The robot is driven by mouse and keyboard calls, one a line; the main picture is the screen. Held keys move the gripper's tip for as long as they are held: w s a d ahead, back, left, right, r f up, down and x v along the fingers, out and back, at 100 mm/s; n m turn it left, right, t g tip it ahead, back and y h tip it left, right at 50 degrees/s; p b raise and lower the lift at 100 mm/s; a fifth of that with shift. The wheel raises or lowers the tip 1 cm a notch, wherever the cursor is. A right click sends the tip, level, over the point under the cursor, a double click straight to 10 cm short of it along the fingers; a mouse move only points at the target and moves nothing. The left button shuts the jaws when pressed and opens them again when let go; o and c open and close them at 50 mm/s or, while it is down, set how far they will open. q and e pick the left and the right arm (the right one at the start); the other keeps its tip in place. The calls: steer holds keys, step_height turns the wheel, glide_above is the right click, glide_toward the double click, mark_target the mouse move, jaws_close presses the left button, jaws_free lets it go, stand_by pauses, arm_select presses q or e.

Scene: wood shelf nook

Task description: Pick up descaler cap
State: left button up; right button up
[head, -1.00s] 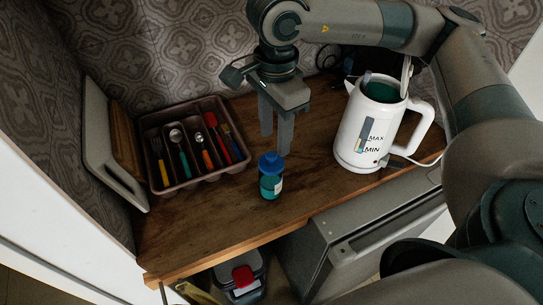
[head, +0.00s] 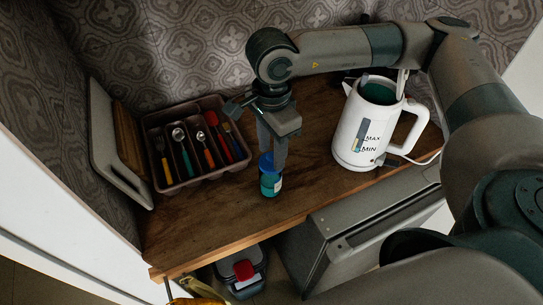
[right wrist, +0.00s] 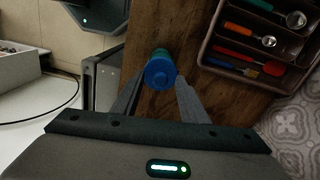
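The descaler bottle (head: 271,186) is small and teal with a pale label. It stands upright on the wooden counter, near its front edge. Its blue descaler cap (right wrist: 160,74) is on top. My right gripper (head: 273,158) points down over the bottle, its fingers hiding part of the cap in the head view. In the right wrist view the gripper's fingers (right wrist: 156,92) are apart, one on each side of the cap. The gripper is open and nothing is clamped in it. My left gripper is not in view.
A cutlery tray (head: 172,184) stands left of the bottle, with a white board (head: 105,140) leaning at the far left. A white kettle (head: 362,135) stands to the right. The counter left of the bottle is clear.

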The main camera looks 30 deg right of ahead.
jaws_close()
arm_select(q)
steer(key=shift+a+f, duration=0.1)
arm_select(e)
steer(key=shift+r, duration=0.1)
stand_by(0.3)
